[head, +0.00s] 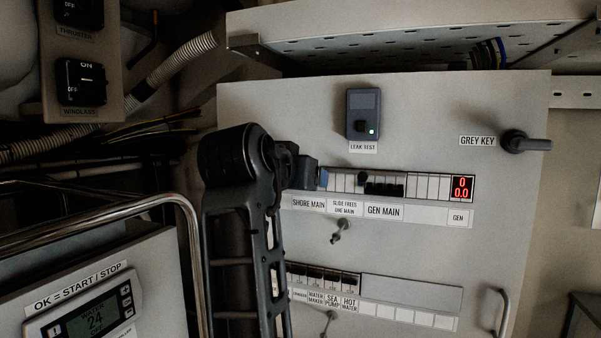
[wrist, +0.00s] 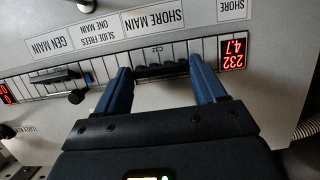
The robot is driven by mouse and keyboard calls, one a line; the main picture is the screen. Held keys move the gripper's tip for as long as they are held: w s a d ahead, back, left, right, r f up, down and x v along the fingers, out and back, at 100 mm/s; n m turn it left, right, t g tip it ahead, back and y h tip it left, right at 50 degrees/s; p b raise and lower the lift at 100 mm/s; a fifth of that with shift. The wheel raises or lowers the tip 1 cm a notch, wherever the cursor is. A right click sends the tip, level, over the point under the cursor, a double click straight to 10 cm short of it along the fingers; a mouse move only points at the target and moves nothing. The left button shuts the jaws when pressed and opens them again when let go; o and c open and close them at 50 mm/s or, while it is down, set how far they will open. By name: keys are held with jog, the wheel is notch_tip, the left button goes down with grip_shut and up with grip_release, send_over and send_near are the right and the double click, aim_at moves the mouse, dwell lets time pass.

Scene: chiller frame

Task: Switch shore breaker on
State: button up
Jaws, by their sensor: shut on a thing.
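The shore main breaker shows in the wrist view as a wide black handle bar (wrist: 161,71) below the upside-down SHORE MAIN label (wrist: 152,19). My gripper (wrist: 160,66) has its two blue fingers at the two ends of this bar and is shut on it. In the head view my gripper (head: 323,178) is at the left end of the upper breaker row, and my arm hides the breaker. The red display (wrist: 233,53) beside it reads 232 and 4.7.
The GEN MAIN breaker (head: 384,189) and the slide knob (head: 362,177) sit to the right in the same row. The GEN display (head: 462,188) reads 0 and 0.0. A leak test unit (head: 363,114) is above, and a metal rail (head: 150,203) stands at left.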

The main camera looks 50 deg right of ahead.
jog(key=o, duration=1)
jog(key=shift+o, duration=0.2)
jog(key=v, duration=0.7)
jog(key=shift+a+b, duration=0.4)
jog(key=shift+b, duration=0.05)
jog(key=shift+s, duration=0.1)
